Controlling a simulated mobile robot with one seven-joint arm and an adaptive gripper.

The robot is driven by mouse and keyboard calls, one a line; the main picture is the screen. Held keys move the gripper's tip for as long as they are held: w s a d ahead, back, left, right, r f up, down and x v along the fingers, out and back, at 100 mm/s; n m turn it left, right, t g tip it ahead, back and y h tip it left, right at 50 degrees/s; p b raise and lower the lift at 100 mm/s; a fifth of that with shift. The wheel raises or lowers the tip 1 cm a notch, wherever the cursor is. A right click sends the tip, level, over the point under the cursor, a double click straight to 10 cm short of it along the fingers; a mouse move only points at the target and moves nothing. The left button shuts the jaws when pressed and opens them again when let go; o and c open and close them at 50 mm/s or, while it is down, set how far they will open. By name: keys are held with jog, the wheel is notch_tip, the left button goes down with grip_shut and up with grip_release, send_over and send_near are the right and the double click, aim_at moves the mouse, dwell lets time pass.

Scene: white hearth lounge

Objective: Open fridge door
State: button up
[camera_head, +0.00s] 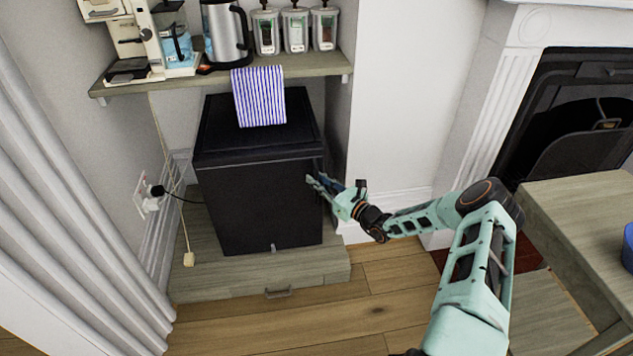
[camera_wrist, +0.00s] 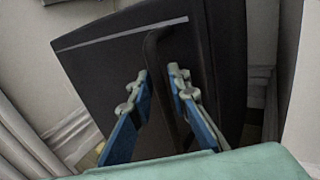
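The black mini fridge (camera_head: 262,205) stands on a low wooden plinth under a shelf, its door shut. My gripper (camera_head: 314,183) is at the right edge of its front, with my arm coming from the right. In the wrist view the dark fridge front (camera_wrist: 105,65) is tilted, with a long vertical handle (camera_wrist: 153,48) on it. My gripper (camera_wrist: 159,74) is open there, its two blue fingers apart, with the handle showing between them. I cannot tell whether the fingers touch the handle.
The shelf (camera_head: 320,65) above holds a coffee machine, a kettle (camera_head: 226,32), several canisters and a hanging striped towel (camera_head: 259,97). A curtain (camera_head: 60,200) is at left, a fireplace (camera_head: 580,110) and wooden table (camera_head: 580,215) at right. Wooden floor (camera_head: 300,325) is clear in front.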

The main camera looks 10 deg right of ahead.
jog(key=shift+w, duration=0.1)
grip_shut()
jog(key=shift+a, duration=0.1)
dwell(0.4)
